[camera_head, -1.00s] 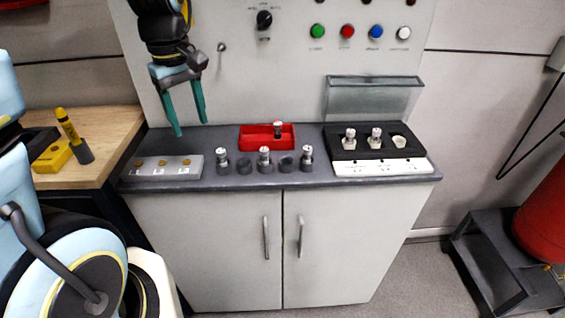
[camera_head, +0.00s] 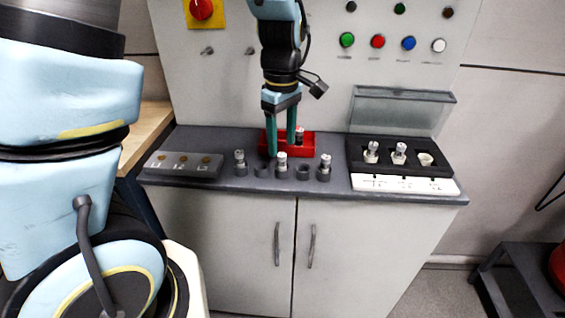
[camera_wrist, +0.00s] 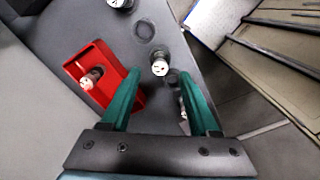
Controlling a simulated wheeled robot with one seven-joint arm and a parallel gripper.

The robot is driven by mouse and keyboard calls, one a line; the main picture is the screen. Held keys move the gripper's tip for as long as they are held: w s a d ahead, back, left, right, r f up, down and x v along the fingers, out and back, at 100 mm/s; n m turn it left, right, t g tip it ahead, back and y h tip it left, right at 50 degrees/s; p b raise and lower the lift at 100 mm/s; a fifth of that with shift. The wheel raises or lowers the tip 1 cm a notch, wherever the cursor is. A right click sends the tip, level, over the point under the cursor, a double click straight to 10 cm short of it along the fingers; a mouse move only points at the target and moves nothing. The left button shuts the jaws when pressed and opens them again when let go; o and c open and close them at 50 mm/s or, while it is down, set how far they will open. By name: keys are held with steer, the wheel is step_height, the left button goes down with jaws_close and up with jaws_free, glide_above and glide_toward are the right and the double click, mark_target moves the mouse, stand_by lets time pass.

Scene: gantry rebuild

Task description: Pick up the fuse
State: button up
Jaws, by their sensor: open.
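My gripper (camera_head: 282,149) is open and points down over the counter, in front of the red tray. In the wrist view my gripper (camera_wrist: 160,76) has nothing between its fingers. Beyond its tips, a silver-capped fuse (camera_wrist: 160,67) shows between them; it is the middle fuse (camera_head: 282,160) of the front row of dark holders. Other fuses stand at the row's left (camera_head: 240,157) and right (camera_head: 325,162) ends. Another fuse (camera_wrist: 92,77) stands in the red tray (camera_wrist: 129,104). Two more fuses (camera_head: 372,149) (camera_head: 400,150) stand in the black box at right.
Empty dark holders (camera_head: 262,171) (camera_head: 303,172) sit between the row's fuses. A grey block (camera_head: 183,164) with brass tops lies at left. The black box (camera_head: 440,169) has an empty pale socket (camera_head: 425,158) and a raised clear lid (camera_head: 402,109). A panel with buttons rises behind.

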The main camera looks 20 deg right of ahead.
mark_target(282, 154)
steer(key=shift+f+p, duration=0.5)
steer(key=shift+f, duration=1.75)
jaws_close()
